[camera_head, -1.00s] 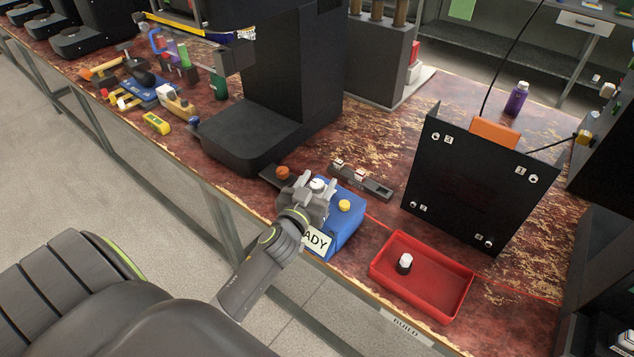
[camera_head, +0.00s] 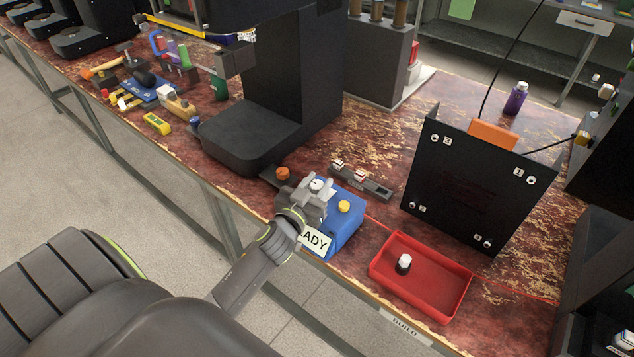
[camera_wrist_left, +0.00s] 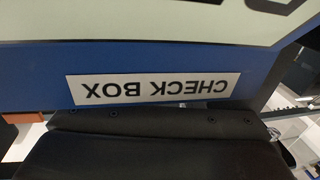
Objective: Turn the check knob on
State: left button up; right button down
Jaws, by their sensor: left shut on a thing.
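The blue check box (camera_head: 347,229) stands at the table's front edge, with a yellow button (camera_head: 344,206) on top and a white sign (camera_head: 312,241) on its front, of which "ADY" shows. My left gripper (camera_head: 319,188) is over the left part of its top, shut on the check knob (camera_head: 317,184), whose pale top shows between the fingers. The rest of the knob is hidden, so I cannot read its setting. The left wrist view shows the "CHECK BOX" label (camera_wrist_left: 153,89) upside down on the blue face. My right gripper is not in view.
A red tray (camera_head: 420,306) with a white-capped piece (camera_head: 404,263) stands to the right. Behind it is a black panel (camera_head: 470,180) with numbered corners. A dark bar (camera_head: 362,180) lies behind the box. A black machine (camera_head: 245,135) stands to the left.

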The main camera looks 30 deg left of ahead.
pick_arm(q)
jog(key=o, duration=0.9)
jog(key=shift+s, duration=0.1)
jog(key=shift+s+d+b, duration=0.3)
jog(key=shift+s+b, duration=0.25)
jog(key=shift+s, duration=2.3)
jog(key=shift+s+d+b, duration=0.3)
jog(key=shift+s+b, duration=0.25)
jog(key=shift+s, duration=2.35)
jog(key=shift+s+d+b, duration=0.3)
jog(key=shift+s+b, duration=0.25)
jog(key=shift+s, duration=2.3)
